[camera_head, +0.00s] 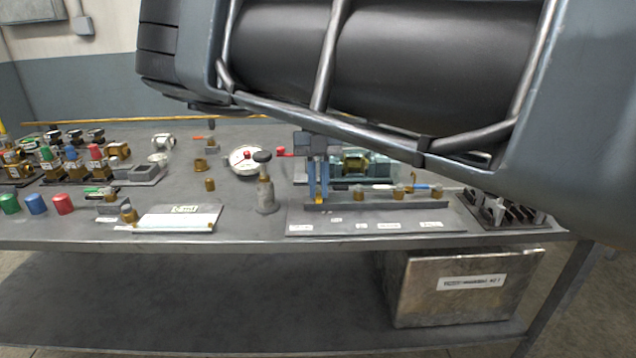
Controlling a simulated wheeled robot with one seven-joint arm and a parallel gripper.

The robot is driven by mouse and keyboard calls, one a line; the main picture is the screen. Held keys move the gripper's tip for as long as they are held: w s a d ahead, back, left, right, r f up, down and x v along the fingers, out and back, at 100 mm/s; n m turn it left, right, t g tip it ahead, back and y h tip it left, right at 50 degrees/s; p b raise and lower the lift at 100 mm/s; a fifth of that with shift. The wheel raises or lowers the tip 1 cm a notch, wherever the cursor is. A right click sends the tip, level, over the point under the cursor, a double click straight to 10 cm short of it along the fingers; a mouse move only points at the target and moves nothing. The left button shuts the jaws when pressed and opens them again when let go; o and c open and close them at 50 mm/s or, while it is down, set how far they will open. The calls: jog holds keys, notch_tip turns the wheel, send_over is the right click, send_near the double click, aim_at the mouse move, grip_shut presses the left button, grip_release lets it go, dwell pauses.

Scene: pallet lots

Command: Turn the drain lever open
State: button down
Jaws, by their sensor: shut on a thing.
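My gripper (318,192) points straight down at the left end of a grey valve rail (422,205). Its two blue-grey fingers are shut on a small yellow-orange part at that end, which appears to be the drain lever; the fingers hide most of it. Several brass valves (398,192) stand along the rail to the right, with a white lever (378,187) and a blue lever with an orange part (422,187). White labels (388,225) lie on the plate in front, too small to read.
A round gauge (243,160) and a teal-and-brass unit (358,163) lie behind. A dark rack (505,208) stands right. My arm covers the upper right. A metal box (455,310) sits below.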

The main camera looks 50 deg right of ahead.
aim_at(317, 186)
jog(key=c, duration=1.1)
grip_release()
jog(key=v, duration=0.7)
jog(key=shift+w+d+r, duration=0.1)
jog(key=shift+d+r, duration=0.05)
jog(key=shift+r, duration=0.2)
